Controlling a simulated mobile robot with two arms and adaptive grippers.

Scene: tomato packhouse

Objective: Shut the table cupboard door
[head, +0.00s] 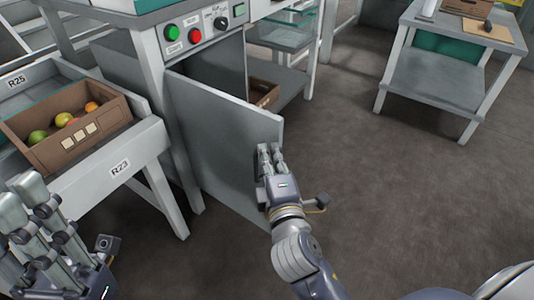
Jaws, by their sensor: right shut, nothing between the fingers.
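The table cupboard door (215,135) is a grey panel that stands open, swung out from the table under the control panel. Its hinged side is at the left and its free edge is at the right. The dark cupboard opening (222,68) shows behind it. My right gripper (270,150) is shut and empty, with its fingertips in front of the door face close to the free edge. I cannot tell whether they touch it. My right gripper hides the lower right part of the door. My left gripper (38,205) is at the lower left, away from the door; its jaw opening is unclear.
A control panel (200,36) with green and red buttons and a knob is above the cupboard. A cardboard box (85,142) of tomatoes sits on the R23 stand (150,140) at left. A grey trolley (440,78) stands at upper right. The floor (400,190) right of the door is clear.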

